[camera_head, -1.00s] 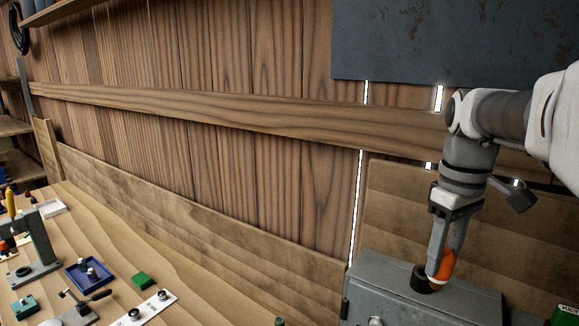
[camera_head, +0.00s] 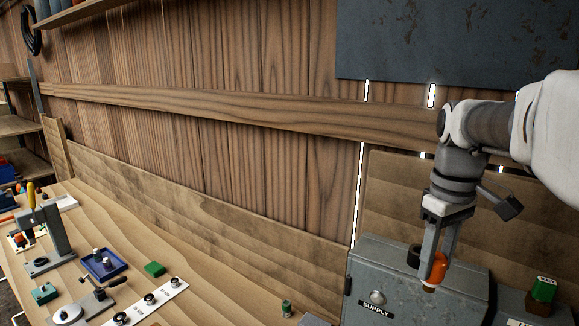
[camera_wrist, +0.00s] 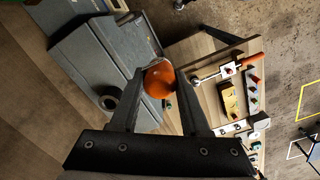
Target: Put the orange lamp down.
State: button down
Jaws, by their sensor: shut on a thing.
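The orange lamp (camera_head: 439,267) is held between the two fingers of my gripper (camera_head: 434,279), which is shut on it. In the wrist view the lamp (camera_wrist: 158,80) shows as a round orange dome between the fingertips (camera_wrist: 159,78). In the head view it appears in front of the grey metal SUPPLY box (camera_head: 400,283), near its top edge. A black round socket (camera_head: 414,256) stands on the box top, just left of the lamp and apart from it. In the wrist view the socket (camera_wrist: 110,98) looks like an open ring.
A green-topped item (camera_head: 544,289) stands right of the box. Plank wall behind.

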jog(key=w+a+f+m+b, duration=0.1)
jog(key=w+a+f+b, duration=0.1)
jog(key=f, duration=1)
jog(key=w+a+f+m+b, duration=0.2)
jog(key=a+f+b, duration=0.1)
jog(key=f, duration=0.9)
jog(key=w+a+f+m+b, duration=0.1)
jog(key=a+f, duration=0.4)
jog(key=f, duration=0.7)
jog(key=shift+w+f+m+b, duration=0.15)
jog(key=shift+w+m+b, duration=0.3)
jog(key=shift+b, duration=0.35)
jog(key=shift+s+a, duration=0.1)
